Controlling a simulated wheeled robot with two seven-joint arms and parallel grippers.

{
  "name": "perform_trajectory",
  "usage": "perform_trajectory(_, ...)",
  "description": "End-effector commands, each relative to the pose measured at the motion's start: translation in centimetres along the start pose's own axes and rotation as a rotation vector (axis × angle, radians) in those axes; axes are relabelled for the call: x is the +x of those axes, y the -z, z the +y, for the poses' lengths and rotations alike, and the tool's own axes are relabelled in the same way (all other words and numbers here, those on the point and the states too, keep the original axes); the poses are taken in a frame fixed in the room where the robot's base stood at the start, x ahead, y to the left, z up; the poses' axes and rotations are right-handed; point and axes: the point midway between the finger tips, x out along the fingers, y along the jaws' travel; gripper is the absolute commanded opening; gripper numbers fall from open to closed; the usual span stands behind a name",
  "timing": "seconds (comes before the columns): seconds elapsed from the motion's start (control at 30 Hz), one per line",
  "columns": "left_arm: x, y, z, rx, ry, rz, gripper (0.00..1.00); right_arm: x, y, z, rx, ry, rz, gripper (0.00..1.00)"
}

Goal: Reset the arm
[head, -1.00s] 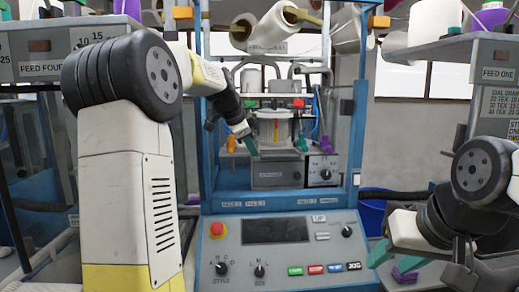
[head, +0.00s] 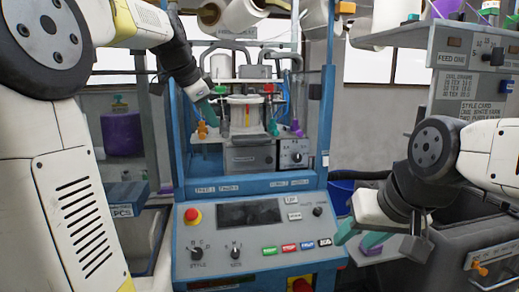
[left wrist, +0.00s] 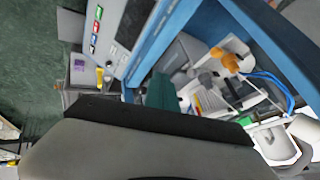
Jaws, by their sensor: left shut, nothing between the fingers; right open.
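My left arm comes in from the left. Its gripper (head: 206,110), with teal fingertips, is shut and empty at the left side of the knitting machine's blue frame (head: 180,150), near an orange part (head: 202,130). In the left wrist view a teal fingertip (left wrist: 161,92) shows in front of the machine; the dark wrist housing hides much of the lower picture. My right gripper (head: 360,238) is open and empty, low at the right of the control panel (head: 250,235). I cannot tell whether the left fingertips touch the machine.
The panel has a red stop button (head: 192,215), knobs and several coloured buttons. The knitting cylinder (head: 245,113) stands inside the frame. White yarn cones (head: 245,15) sit above. A grey feed cabinet (head: 470,60) stands at the right, and a blue bin (head: 341,192) stands behind my right gripper.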

Motion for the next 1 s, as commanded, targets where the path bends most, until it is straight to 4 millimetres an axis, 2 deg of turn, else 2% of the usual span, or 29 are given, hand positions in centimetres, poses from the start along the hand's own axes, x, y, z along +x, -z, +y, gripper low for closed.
perform_trajectory(0.03, -0.7, -0.6, 2.5, -0.068, 0.0, -0.005, 0.0, 0.0, 0.0, 0.0, 0.0, 0.0, 0.0, 0.44)
perform_trajectory(0.13, -1.3, -2.7, 8.1, -0.264, 0.002, -0.021, 0.0, 0.0, 0.0, 0.0, 0.0, 0.0, 0.0, 0.44)
perform_trajectory(0.3, -0.8, -7.5, 17.4, -0.592, 0.009, -0.04, 0.0, 0.0, 0.0, 0.0, 0.0, 0.0, 0.0, 0.44)
perform_trajectory(0.4, -0.1, -10.2, 22.0, -0.749, 0.013, -0.046, 0.0, 0.0, 0.0, 0.0, 0.0, 0.0, 0.0, 0.44)
perform_trajectory(0.5, 0.8, -12.2, 25.3, -0.864, 0.013, -0.051, 0.0, 0.0, 0.0, 0.0, 0.0, 0.0, 0.0, 0.44)
perform_trajectory(0.6, 1.4, -13.4, 27.1, -0.932, 0.015, -0.053, 0.0, 0.0, 0.0, 0.0, 0.0, 0.0, 0.0, 0.44)
perform_trajectory(0.7, 1.6, -13.9, 27.8, -0.96, 0.015, -0.055, 0.0, 0.0, 0.0, 0.0, 0.0, 0.0, 0.0, 0.44)
perform_trajectory(1.0, 1.6, -13.9, 27.8, -0.964, 0.015, -0.056, 0.0, 0.0, 0.0, 0.0, 0.0, 0.0, 0.0, 0.44)
